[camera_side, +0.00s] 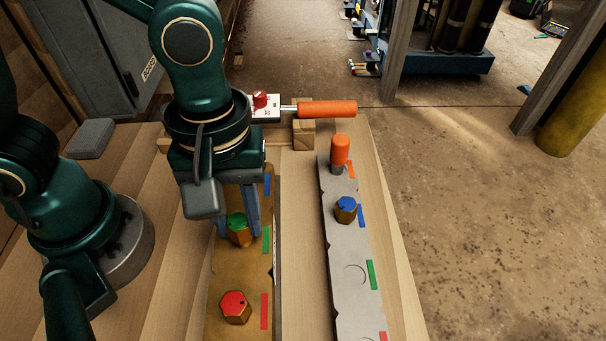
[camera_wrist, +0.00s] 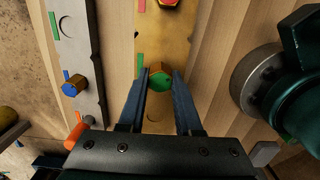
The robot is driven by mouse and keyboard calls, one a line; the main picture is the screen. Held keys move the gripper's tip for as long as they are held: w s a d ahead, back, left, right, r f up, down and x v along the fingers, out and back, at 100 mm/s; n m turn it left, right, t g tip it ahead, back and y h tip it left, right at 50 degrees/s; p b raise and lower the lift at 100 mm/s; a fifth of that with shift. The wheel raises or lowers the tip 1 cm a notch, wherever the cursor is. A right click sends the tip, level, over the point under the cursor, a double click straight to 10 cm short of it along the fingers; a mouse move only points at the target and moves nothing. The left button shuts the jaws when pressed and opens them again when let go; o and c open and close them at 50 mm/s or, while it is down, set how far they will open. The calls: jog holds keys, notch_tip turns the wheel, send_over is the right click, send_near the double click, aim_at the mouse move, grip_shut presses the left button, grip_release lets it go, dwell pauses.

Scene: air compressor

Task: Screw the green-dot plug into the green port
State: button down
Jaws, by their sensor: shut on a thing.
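The green-dot plug (camera_side: 239,235) is a brass hex plug with a green top, at the green mark on the brown plate (camera_side: 221,316). My gripper (camera_side: 238,226) points down with one finger on each side of the plug, shut on it. The wrist view also shows the plug (camera_wrist: 161,82) between the fingertips. I cannot tell whether it touches the plate or sits just above. The grey plate (camera_side: 343,306) to the right has an empty round port (camera_side: 353,274) beside a green mark (camera_side: 371,274). That port also shows in the wrist view (camera_wrist: 66,27).
A red-topped plug (camera_side: 235,308) stands on the brown plate. A blue-topped plug (camera_side: 346,210) and an upright orange-capped part (camera_side: 340,152) stand on the grey plate. An orange-handled tool (camera_side: 327,109) lies on wooden blocks behind. Bare wood separates the plates.

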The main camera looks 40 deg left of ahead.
aim_at(237, 220)
jog(key=shift+f, duration=0.35)
jog(key=c, duration=0.5)
grip_release()
notch_tip(237, 220, up, 4)
jog(key=shift+w+f, duration=0.15)
jog(key=shift+f, duration=0.1)
jog(key=shift+a+r, duration=0.15)
jog(key=shift+r, duration=0.7)
jog(key=shift+c, duration=0.3)
